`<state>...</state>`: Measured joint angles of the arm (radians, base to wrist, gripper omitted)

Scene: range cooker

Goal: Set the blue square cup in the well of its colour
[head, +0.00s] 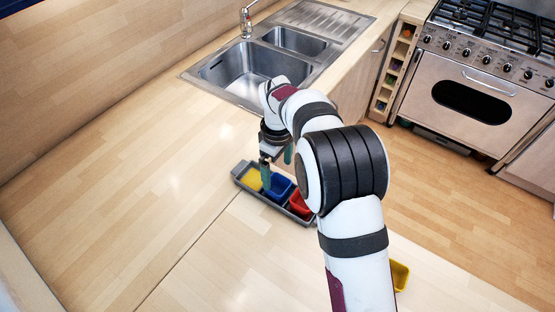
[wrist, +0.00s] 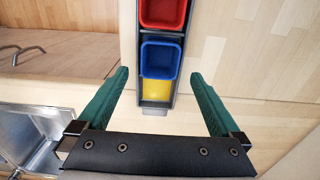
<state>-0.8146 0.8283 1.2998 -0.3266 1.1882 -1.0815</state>
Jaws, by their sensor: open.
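The blue square cup (wrist: 161,60) stands upright in the middle well of the dark grey tray (wrist: 155,111) in the wrist view. It also shows in the head view (head: 280,187), partly behind a finger. The floor of its well is hidden under it. The yellow well (wrist: 156,90) beside it looks empty. My gripper (wrist: 160,73) is open, its green fingers spread wide on either side of the tray, with nothing between them that they touch. In the head view, my gripper (head: 277,170) hangs over the tray.
A red square cup (wrist: 162,12) sits in the tray on the other side of the blue one. A yellow cup (head: 400,275) stands at the lower right, partly behind my arm. The sink (head: 245,72) lies behind the tray. The counter to the left is clear.

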